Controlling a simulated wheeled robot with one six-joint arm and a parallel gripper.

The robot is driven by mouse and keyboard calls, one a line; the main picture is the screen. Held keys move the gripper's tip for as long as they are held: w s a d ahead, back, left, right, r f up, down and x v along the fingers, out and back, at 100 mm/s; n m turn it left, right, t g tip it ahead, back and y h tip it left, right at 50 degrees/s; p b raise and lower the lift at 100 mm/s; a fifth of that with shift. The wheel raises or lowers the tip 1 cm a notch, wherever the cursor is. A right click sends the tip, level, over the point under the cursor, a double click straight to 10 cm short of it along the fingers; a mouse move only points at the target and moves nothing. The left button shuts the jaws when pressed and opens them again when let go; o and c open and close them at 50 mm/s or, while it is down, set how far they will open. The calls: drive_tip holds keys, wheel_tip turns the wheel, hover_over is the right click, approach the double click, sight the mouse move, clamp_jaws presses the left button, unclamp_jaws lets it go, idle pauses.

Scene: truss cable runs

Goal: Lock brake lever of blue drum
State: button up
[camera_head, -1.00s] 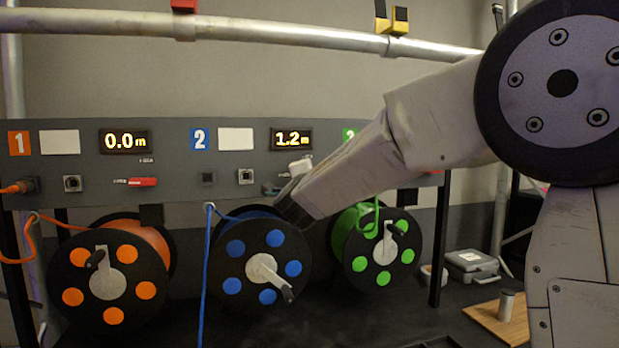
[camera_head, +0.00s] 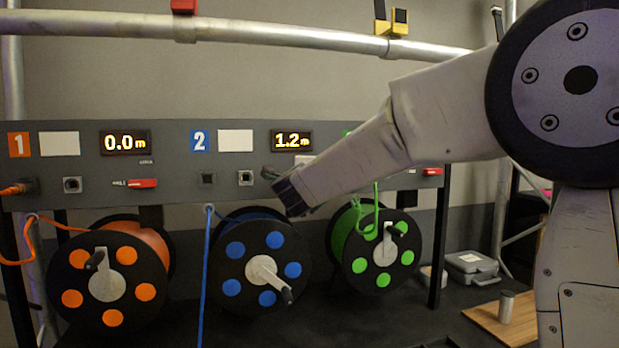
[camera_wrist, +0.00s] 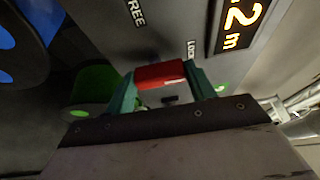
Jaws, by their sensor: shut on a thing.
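The blue drum (camera_head: 225,262), with blue discs and a crank, sits below the grey panel under number 2. Its cable hangs in front. In the head view my gripper (camera_head: 268,174) is at the panel below the 1.2 m display, and the drum's brake lever is hidden there. In the wrist view the red brake lever (camera_wrist: 160,73) lies between the green fingertips of my gripper (camera_wrist: 160,88), which is shut on it. The lever is near the printed LOCK label; a FREE label is farther left. Whether it is fully at LOCK I cannot tell.
The orange drum (camera_head: 140,245) is on the left, with its red lever (camera_head: 142,183) above it. The green drum (camera_head: 345,240) stands right, close under my arm. A metal pipe (camera_head: 280,35) runs above the panel. A grey case (camera_head: 472,264) sits at right.

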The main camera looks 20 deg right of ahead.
drive_tip(key=shift+f, duration=0.1)
drive_tip(key=o, duration=1)
drive_tip(key=shift+a, duration=0.1)
drive_tip(key=v, duration=0.7)
drive_tip(key=shift+s+a, duration=0.1)
drive_tip(key=shift+s, duration=0.3)
